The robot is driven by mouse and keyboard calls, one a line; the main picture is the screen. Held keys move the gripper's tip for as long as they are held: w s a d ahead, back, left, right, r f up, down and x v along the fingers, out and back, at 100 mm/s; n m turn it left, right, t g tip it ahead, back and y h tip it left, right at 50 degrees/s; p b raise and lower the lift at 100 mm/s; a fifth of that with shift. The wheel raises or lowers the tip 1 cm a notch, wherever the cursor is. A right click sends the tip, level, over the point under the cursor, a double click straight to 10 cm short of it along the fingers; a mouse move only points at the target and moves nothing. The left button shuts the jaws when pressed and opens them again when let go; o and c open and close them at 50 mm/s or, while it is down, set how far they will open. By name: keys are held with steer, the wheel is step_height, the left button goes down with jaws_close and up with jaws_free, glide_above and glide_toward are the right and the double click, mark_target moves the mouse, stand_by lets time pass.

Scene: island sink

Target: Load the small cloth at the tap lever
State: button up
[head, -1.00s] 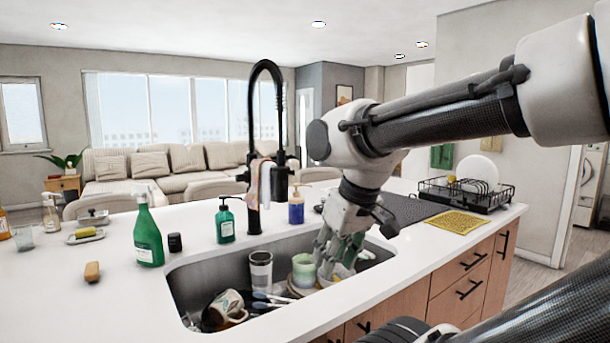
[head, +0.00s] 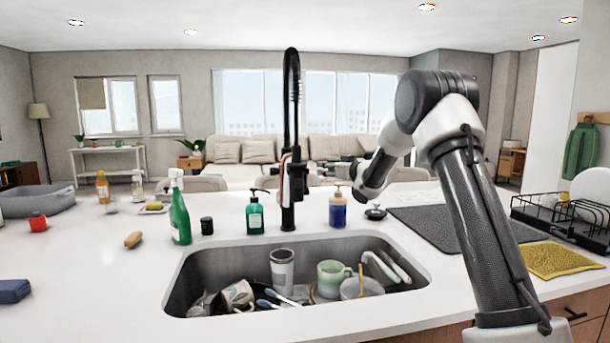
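The black tap (head: 291,130) stands behind the sink. A small pale cloth (head: 284,172) with a pinkish edge hangs on its left side and shows only as a narrow strip. The tap's dark body hides part of it. The tap lever cannot be made out clearly. My gripper (head: 350,168) is above the counter to the right of the tap, apart from the cloth in the picture. Its fingers are dark, small and turned away, so whether they are open or shut does not show. I see nothing clearly held in it.
The sink (head: 180,285) holds a glass (head: 282,268), a green mug (head: 330,278) and other dishes. Green (head: 255,213) and blue (head: 338,208) soap bottles flank the tap. A dish rack (head: 560,222) and yellow cloth (head: 560,259) are at right. The left front counter is mostly clear.

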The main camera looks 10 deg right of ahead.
mark_target(305, 188)
steer(key=w+a+f+y, duration=0.1)
steer(key=w+a, duration=0.1)
steer(key=w+a+f, duration=0.1)
steer(key=w+a, duration=0.1)
steer(key=w, duration=0.1)
steer(key=w+a+f+n+y, duration=0.1)
steer(key=w+a, duration=0.2)
steer(key=shift+w+f+y, duration=0.15)
steer(key=shift+f+y, duration=0.1)
steer(key=shift+y, duration=0.05)
steer(key=shift+c, duration=0.2)
jaws_close()
